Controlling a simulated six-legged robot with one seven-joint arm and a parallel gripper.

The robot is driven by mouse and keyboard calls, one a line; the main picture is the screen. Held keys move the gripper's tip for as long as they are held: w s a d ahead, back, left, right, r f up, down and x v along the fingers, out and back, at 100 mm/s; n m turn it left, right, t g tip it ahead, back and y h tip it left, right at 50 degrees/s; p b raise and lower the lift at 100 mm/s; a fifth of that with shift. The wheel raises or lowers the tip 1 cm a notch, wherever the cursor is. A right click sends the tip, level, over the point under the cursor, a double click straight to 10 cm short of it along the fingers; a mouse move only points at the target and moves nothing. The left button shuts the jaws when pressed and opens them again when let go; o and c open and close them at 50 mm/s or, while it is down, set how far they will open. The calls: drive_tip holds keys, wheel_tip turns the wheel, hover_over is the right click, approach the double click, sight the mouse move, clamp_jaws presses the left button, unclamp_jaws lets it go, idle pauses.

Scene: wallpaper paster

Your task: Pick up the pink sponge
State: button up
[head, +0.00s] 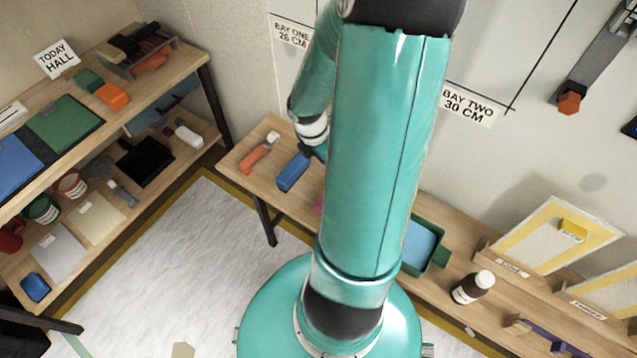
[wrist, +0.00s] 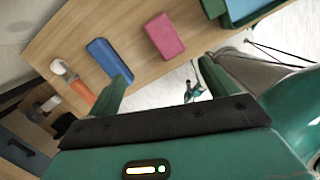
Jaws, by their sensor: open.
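The pink sponge (wrist: 164,36) lies flat on the wooden bench, in the upper middle of the wrist view. In the head view only a pink sliver (head: 319,205) shows at the left edge of my arm. My gripper (wrist: 163,64) is open, with its two green fingers spread and nothing between them. The sponge lies beyond the fingertips, roughly in line with the gap, and is not touched. My arm hides most of the gripper in the head view.
A blue block (wrist: 109,60) lies left of the sponge, close to the left finger. An orange-handled tool (wrist: 75,82) lies farther left. A green tray (head: 422,243) holding something blue stands right of my arm, with a brown bottle (head: 472,287) beyond it. The wall backs the bench.

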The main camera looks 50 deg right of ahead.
drive_tip(key=s+f+n, duration=0.1)
drive_tip(key=f, duration=0.4)
drive_tip(key=s+d+f+n+y, duration=0.1)
drive_tip(key=f, duration=0.4)
drive_tip(key=s+d+f+n+t, duration=0.1)
drive_tip(key=f, duration=0.4)
drive_tip(key=shift+d+f+n+y, duration=0.1)
drive_tip(key=shift+f+n+y, duration=0.25)
drive_tip(key=shift+n+y, duration=0.05)
drive_tip(key=shift+w+f, duration=0.15)
drive_tip(key=shift+f, duration=1.25)
drive_tip(key=shift+w+f, duration=0.1)
drive_tip(key=shift+f, duration=1.25)
drive_tip(key=shift+c, duration=0.4)
drive_tip(key=c, duration=1)
